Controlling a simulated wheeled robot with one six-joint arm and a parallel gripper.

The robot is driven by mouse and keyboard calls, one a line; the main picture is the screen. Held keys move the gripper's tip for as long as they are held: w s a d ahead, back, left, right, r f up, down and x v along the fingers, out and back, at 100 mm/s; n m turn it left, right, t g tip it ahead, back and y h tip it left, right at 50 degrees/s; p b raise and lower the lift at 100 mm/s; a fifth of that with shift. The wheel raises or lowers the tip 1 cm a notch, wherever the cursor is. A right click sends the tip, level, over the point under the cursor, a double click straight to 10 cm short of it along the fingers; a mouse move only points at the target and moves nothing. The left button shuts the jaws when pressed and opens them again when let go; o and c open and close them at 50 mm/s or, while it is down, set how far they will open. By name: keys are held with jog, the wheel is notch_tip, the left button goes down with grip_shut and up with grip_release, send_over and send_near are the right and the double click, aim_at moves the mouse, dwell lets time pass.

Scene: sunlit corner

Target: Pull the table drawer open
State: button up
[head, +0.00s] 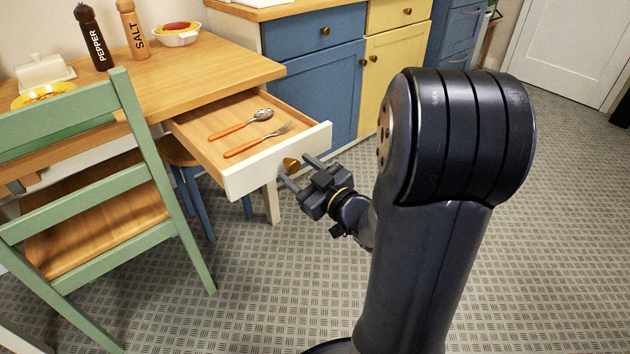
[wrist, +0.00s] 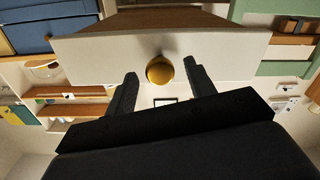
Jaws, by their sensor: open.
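The table drawer (head: 277,163) has a white front and stands well out from the wooden table (head: 190,82). A spoon (head: 241,124) and a fork (head: 257,140) with orange handles lie in it. A round brass knob (head: 291,164) is on its front. My gripper (head: 299,170) is open at the drawer front, with one finger on each side of the knob. In the wrist view the knob (wrist: 160,70) lies between the spread fingertips, with gaps on both sides, and the white drawer front (wrist: 100,52) is behind it.
A green chair (head: 130,140) stands left of the drawer, and a blue-legged stool (head: 185,175) is under the table. Blue cabinets (head: 312,85) are behind the drawer. A pepper mill (head: 95,40) and a salt mill (head: 132,30) stand on the table. The floor in front is clear.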

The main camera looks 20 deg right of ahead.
jog(key=p+v, duration=0.1)
jog(key=v, duration=0.9)
jog(key=shift+p, duration=0.4)
jog(key=shift+b+x, duration=1.05)
jog(key=shift+x, duration=4.3)
